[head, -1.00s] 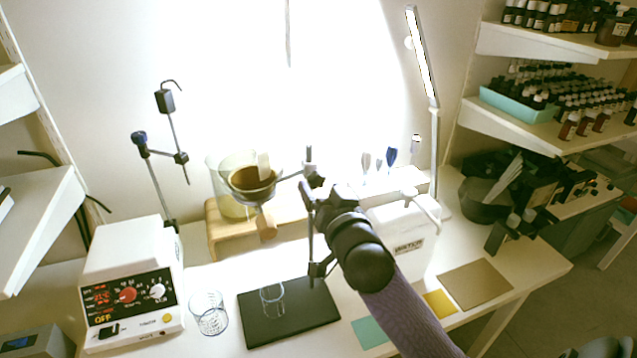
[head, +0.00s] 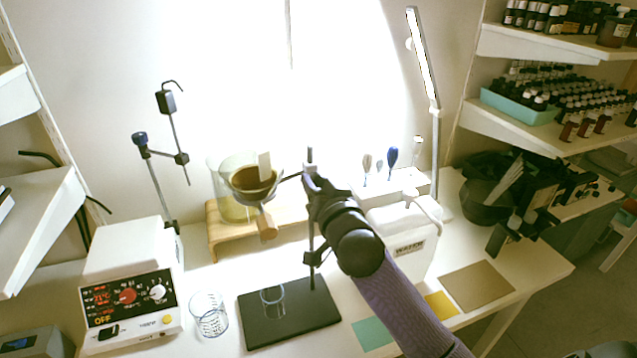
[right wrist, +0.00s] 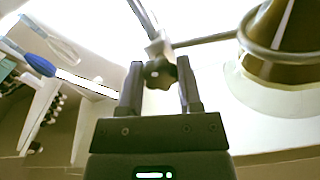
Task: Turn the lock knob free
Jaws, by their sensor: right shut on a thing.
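The dark lock knob (right wrist: 160,73) sits on the clamp beside the thin metal post, and shows between my right fingers in the right wrist view. My right gripper (right wrist: 161,77) is shut on the knob. In the head view my right gripper (head: 313,180) is at the post (head: 311,245), hiding the knob and most of the clamp. A ring holding a funnel (head: 252,181) of brown material reaches left from the clamp. The funnel also shows in the right wrist view (right wrist: 290,40). My left gripper is out of view.
A black stand base (head: 315,318) carries a small glass beaker (head: 272,297) below the ring. Another glass beaker (head: 209,316) and a white control box (head: 128,285) are left. A larger beaker (head: 228,208) stands behind the funnel. A white box (head: 405,240) is right of the post.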

